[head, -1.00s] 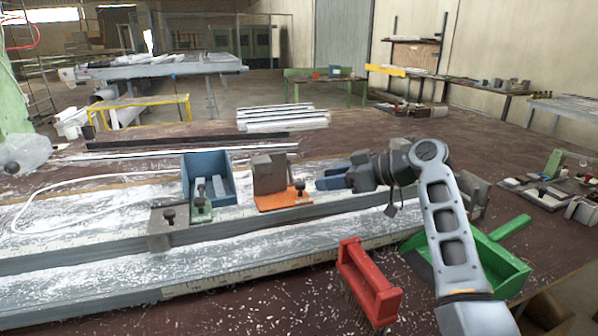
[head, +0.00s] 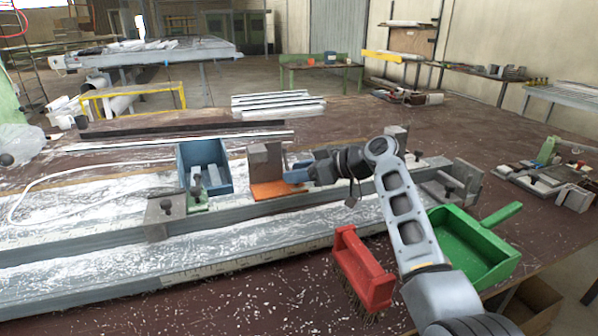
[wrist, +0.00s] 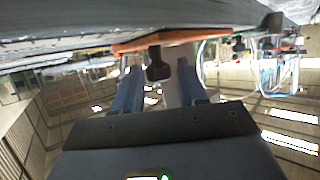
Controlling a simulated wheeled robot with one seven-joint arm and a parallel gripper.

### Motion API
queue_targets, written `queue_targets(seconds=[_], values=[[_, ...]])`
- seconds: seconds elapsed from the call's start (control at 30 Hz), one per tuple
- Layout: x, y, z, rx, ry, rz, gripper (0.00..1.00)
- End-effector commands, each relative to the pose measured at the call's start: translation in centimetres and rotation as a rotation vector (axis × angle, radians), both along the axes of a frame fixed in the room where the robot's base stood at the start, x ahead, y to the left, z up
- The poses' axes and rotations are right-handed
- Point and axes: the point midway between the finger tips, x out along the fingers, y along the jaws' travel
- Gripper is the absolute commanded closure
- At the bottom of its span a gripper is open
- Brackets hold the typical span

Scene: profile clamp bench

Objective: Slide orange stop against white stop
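The orange stop (head: 280,190) is an orange base with an upright grey block, seated on the long rail left of my gripper. In the wrist view its orange underside (wrist: 190,38) spans the top, with a dark knob (wrist: 158,66) hanging from it. My gripper (head: 296,172) is at the stop's right side. In the wrist view its two blue fingers (wrist: 160,88) are apart, one on each side of the knob, with a visible gap at the right finger. I cannot make out a clearly white stop; my arm hides part of the rail.
A green-based stop (head: 198,203) stands left of the orange one, with a blue bin (head: 215,180) behind. Grey blocks stand at the left (head: 158,218) and right (head: 462,178) of the rail. A red brush (head: 362,270) and green dustpan (head: 475,245) lie in front.

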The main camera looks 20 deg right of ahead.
Motion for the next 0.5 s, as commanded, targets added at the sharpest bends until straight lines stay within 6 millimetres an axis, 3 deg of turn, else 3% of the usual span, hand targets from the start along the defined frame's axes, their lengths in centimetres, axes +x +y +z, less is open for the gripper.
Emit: queue_targets(seconds=[0.07,0.4,0.5], values=[[-0.01,-0.01,0.0,0.0,0.0,0.0,0.66],[-0.02,-0.02,0.01,0.0,0.0,0.0,0.99],[-0.02,-0.02,0.01,0.0,0.0,0.0,1.0]])
